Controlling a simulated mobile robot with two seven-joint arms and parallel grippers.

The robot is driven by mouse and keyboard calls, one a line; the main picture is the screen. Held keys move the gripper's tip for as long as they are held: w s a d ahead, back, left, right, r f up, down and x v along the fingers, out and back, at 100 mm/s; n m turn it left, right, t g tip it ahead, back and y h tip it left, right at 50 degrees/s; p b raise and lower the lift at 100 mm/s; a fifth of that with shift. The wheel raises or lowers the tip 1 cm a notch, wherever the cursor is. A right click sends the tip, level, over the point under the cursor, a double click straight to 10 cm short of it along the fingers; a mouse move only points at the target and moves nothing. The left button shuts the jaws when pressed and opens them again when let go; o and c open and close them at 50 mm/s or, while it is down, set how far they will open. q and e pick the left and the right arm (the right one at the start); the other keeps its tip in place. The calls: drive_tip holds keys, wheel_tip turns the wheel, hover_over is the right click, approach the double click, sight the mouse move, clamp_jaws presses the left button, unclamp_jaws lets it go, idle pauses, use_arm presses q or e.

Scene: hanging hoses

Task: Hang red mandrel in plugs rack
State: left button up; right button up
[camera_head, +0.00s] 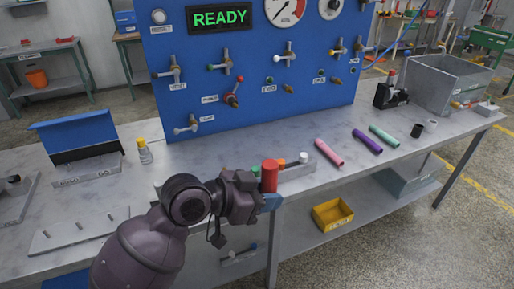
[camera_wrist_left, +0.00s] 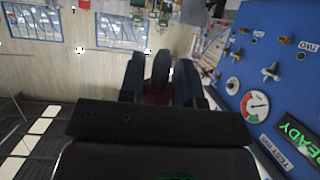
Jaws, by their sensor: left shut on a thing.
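My left gripper (camera_head: 268,198) is shut on the red mandrel (camera_head: 269,174), a short red cylinder that stands roughly upright above the blue fingertips. In the left wrist view a dark round end with some red (camera_wrist_left: 157,95) below it shows between the two fingers. A low grey block (camera_head: 298,173) with green, orange and white tops, which looks like the plugs rack, lies on the bench just behind the mandrel. The gripper and mandrel hide part of it. I cannot tell the gap between mandrel and block. My right gripper is out of view.
A blue panel (camera_head: 250,80) with valves and hooks stands behind the bench. Pink (camera_head: 329,153), purple (camera_head: 367,141) and teal (camera_head: 384,136) tubes lie to the right. A yellow bin (camera_head: 332,214) sits below.

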use_arm(q)
drive_tip(key=shift+w, duration=0.1)
drive_tip(key=shift+w+a+n+t+y, duration=0.15)
drive_tip(key=shift+w+n+t+y, duration=0.2)
drive_tip(key=shift+n+t, duration=0.15)
drive_tip(key=w+a+r+n+t+y, duration=0.1)
drive_tip(key=w+a+n+t+y, duration=0.25)
drive_tip(key=a, duration=0.35)
drive_tip(key=w+a+r+n+t+y, duration=0.1)
drive_tip(key=w+a+n+t+y, duration=0.15)
drive_tip(key=a+n, duration=0.35)
drive_tip(key=s+a+f+n+t+y, duration=0.1)
drive_tip(key=s+a+f+y, duration=0.2)
drive_tip(key=a, duration=0.3)
drive_tip(key=s+a+f+n+y, duration=0.2)
drive_tip(key=s+a+f+y, duration=0.1)
drive_tip(key=a, duration=0.3)
drive_tip(key=shift+a+f+t, duration=0.4)
drive_tip(key=shift+f, duration=0.45)
drive_tip(key=shift+w+d, duration=0.1)
